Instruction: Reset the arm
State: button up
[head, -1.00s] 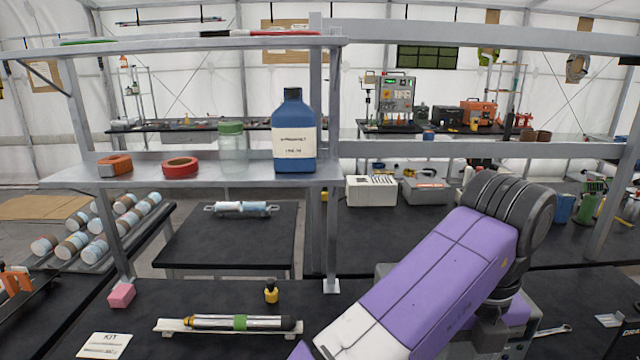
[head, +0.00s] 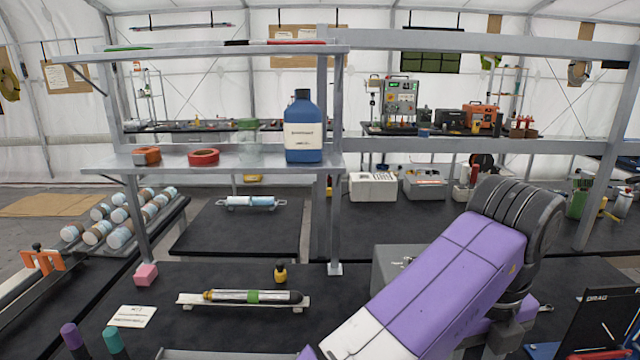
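My arm, purple and white with a dark grey joint, fills the lower right of the head view. It is folded in front of the black workbench. Only its links show clearly. My gripper cannot be made out; its fingers are hidden behind the arm or out of the picture. Whether it holds anything does not show.
A blue bottle (head: 304,127), a jar (head: 247,138), a red tape roll (head: 204,157) and an orange item (head: 147,156) stand on the metal shelf (head: 130,163). On the bench are a cylinder on a rack (head: 243,297), a pink block (head: 146,274) and a small yellow-black bottle (head: 280,273).

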jog(key=w+d+r+n+t+h, duration=1)
jog(key=w+d+r+n+t, duration=0.1)
jog(key=d+r+n, duration=0.35)
jog(key=s+a+n+t+y, duration=0.5)
jog(key=a+n+t, duration=0.45)
jog(key=n, duration=0.65)
jog(key=s+a+f+n+y, duration=0.5)
jog(key=s+f+n+y, duration=0.2)
jog(key=s+f, duration=0.35)
jog(key=s+f+m+g, duration=0.1)
jog(key=s+f+g, duration=0.1)
jog(key=s+f, duration=0.3)
jog(key=s+a+f+m+g, duration=0.1)
jog(key=s+f, duration=0.4)
jog(key=s, duration=0.8)
jog(key=s+f+m+g+h, duration=0.1)
jog(key=s+f+g, duration=0.2)
jog(key=s+f, duration=0.3)
jog(key=s, duration=0.3)
jog(key=shift+s+a, duration=0.2)
